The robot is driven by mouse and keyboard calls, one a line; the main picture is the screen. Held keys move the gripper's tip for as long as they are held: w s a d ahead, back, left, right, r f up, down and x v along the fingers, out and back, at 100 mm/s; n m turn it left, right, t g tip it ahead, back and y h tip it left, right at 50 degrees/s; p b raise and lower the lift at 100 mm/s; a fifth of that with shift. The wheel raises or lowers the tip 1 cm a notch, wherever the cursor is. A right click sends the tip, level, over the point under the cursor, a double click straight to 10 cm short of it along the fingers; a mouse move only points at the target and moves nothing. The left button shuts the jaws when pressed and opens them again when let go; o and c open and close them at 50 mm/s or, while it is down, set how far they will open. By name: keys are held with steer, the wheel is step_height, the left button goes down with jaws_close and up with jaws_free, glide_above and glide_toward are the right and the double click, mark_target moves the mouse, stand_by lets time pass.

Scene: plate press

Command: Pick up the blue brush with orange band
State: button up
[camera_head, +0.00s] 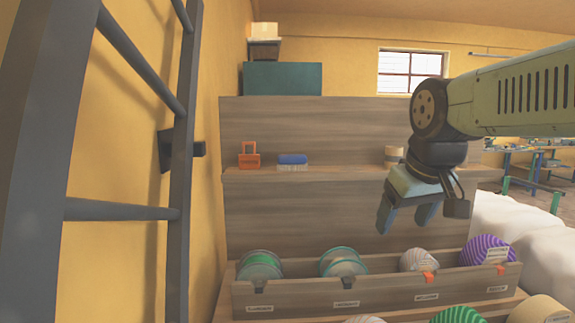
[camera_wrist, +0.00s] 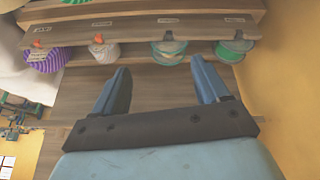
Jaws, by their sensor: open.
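A blue brush (camera_head: 292,159) with pale bristles lies on the upper wooden shelf in the head view, left of centre. I cannot make out an orange band on it. An orange object with a handle (camera_head: 249,155) stands just to its left, apart from it. My gripper (camera_head: 404,220) hangs in front of the shelf's back boards, to the right of the brush, lower than it and apart from it. In the wrist view my gripper (camera_wrist: 162,88) has its two blue fingers spread wide with nothing between them. The brush does not show in the wrist view.
A wooden bin rack (camera_head: 375,294) with green, white and purple spools stands low in front of the shelf. A beige roll (camera_head: 394,154) sits on the shelf right of the brush. A dark ladder (camera_head: 180,200) stands at the left. The shelf between brush and roll looks clear.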

steer(key=w+a+r+n+g, duration=0.1)
steer(key=w+a+r+n, duration=0.3)
steer(key=w+r, duration=0.65)
steer(key=w+a+r+n+g, duration=0.1)
steer(key=w+a+r+n, duration=0.45)
steer(key=w, duration=0.75)
steer(key=n+g+y, duration=0.1)
steer(key=n+g, duration=0.2)
steer(key=n, duration=0.4)
glide_above(292, 155)
steer(key=d, duration=0.1)
step_height(292, 155, down, 3)
steer(key=shift+f, duration=0.2)
steer(key=f, duration=0.4)
steer(key=shift+a+f, duration=0.3)
steer(key=shift+w+a+f, duration=0.1)
steer(key=shift+f, duration=1.5)
steer(key=shift+a+f, duration=0.1)
steer(key=shift+f, duration=1.45)
steer(key=shift+c, duration=0.4)
steer(key=c, duration=1)
